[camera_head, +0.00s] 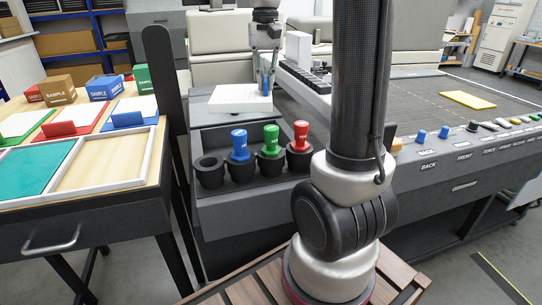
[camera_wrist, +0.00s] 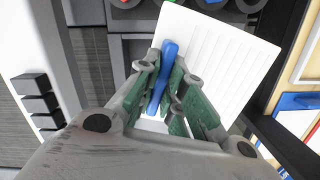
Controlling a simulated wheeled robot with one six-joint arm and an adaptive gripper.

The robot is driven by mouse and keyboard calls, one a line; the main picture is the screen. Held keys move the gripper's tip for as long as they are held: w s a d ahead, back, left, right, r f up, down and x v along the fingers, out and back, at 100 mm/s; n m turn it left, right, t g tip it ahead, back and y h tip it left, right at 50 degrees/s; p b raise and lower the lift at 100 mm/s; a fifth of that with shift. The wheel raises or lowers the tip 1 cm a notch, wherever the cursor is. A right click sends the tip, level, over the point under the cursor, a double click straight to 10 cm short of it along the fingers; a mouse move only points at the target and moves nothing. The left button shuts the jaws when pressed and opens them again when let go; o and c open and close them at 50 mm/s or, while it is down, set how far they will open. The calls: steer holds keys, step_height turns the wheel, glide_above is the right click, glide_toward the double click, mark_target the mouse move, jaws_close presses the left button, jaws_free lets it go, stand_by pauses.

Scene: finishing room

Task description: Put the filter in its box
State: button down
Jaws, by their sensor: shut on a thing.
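The filter, a white ribbed square panel (camera_head: 232,100) with a blue bar handle, is at the left end of the grey machine. It also shows in the wrist view, with its ribbed face (camera_wrist: 232,62) toward the camera. My gripper (camera_head: 266,84) is above it, shut on the blue handle (camera_wrist: 158,95), which stands between the green-padded fingers (camera_wrist: 162,90). Below the panel is a grey housing (camera_head: 212,138). The panel covers most of its top, and I cannot tell whether they touch. I cannot clearly identify the filter's box.
Blue (camera_head: 239,146), green (camera_head: 271,141) and red (camera_head: 301,137) handled tools stand in black cups in front; one cup (camera_head: 210,172) is empty. A black upright post (camera_head: 160,90) is left of the machine. The left table (camera_head: 100,175) holds sample boxes and trays.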

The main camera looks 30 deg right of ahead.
steer(key=shift+w+d+f+n, duration=0.55)
steer(key=shift+w+f, duration=0.35)
steer(key=shift+f, duration=2.75)
steer(key=shift+w+d+f+n, duration=0.45)
steer(key=shift+w+f, duration=0.5)
steer(key=shift+f, duration=2.75)
steer(key=shift+w+d+f+n, duration=0.55)
steer(key=shift+w+f, duration=0.35)
steer(key=shift+f, duration=2.75)
steer(key=shift+a+f, duration=0.1)
steer(key=shift+f, duration=0.05)
steer(key=c, duration=1.6)
jaws_free()
steer(key=shift+c, duration=0.2)
steer(key=shift+o, duration=0.6)
